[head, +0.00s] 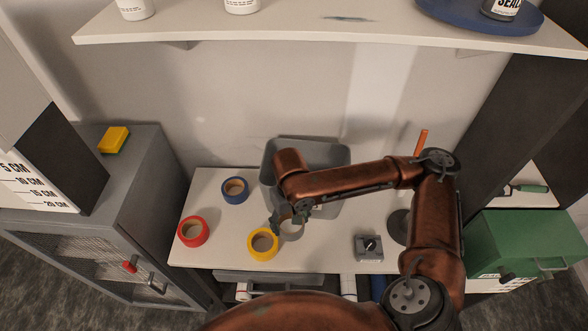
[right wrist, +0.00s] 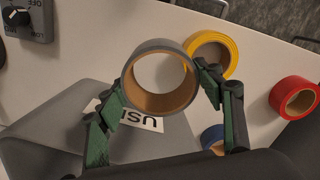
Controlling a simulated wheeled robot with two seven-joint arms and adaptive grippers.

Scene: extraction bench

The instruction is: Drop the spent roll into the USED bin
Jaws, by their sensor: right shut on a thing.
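The spent roll is a grey tape roll (head: 291,231) with a brown core, also seen in the right wrist view (right wrist: 185,98). My right gripper (head: 285,216) is shut on it, its green-padded fingers (right wrist: 162,88) on opposite sides of the ring. The USED bin is a grey open bin (head: 335,155) at the back of the white table. Its white label, partly hidden, shows upside down in the right wrist view (right wrist: 140,121). The roll appears at the bin's front side, not inside it; its exact height is unclear. My arm hides part of the bin. My left gripper is not in view.
Blue (head: 235,190), red (head: 193,231) and yellow (head: 263,244) tape rolls lie left of and in front of the bin. A grey dial box (head: 369,248) stands to the right. A shelf (head: 300,28) spans above. A green box (head: 525,243) stands far right.

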